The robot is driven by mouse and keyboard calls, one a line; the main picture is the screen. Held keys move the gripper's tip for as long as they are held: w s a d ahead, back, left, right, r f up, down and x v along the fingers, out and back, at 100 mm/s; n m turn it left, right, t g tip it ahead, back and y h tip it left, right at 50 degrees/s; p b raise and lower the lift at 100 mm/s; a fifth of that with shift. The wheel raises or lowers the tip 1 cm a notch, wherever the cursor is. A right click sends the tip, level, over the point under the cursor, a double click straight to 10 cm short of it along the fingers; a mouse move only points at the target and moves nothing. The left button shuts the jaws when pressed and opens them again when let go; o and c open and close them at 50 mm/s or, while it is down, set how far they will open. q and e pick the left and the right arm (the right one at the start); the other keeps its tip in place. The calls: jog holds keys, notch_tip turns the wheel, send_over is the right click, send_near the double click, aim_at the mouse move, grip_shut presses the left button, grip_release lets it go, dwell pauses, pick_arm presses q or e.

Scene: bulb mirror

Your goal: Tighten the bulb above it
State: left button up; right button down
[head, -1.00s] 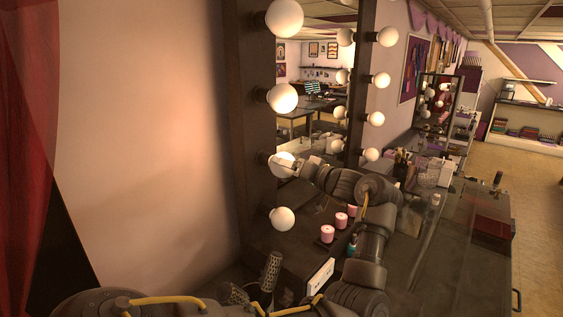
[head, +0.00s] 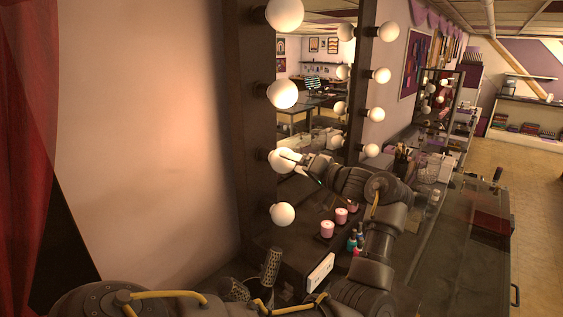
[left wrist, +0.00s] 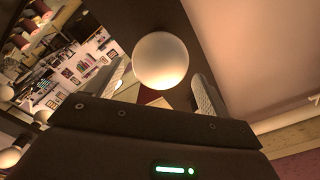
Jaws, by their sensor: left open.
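A column of round white bulbs runs down the left side of the dark mirror frame (head: 249,130). My left gripper (head: 294,158) is open at the third bulb from the top (head: 279,160), and its finger overlaps that bulb's right edge. In the left wrist view, a bulb (left wrist: 160,60) sits ahead of and between the two spread fingers; I cannot tell whether they touch it. Above is the second bulb (head: 283,94), and below is the lowest bulb (head: 283,214). Bulb bases are mostly hidden.
My left arm crosses over the counter (head: 440,252). The wall (head: 145,130) left of the frame is bare.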

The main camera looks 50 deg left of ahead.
pick_arm(q)
jog(key=shift+w+d, duration=0.2)
jog(key=shift+d, duration=1.6)
jog(key=shift+o, duration=0.3)
jog(key=o, duration=0.4)
jog(key=shift+r, duration=0.1)
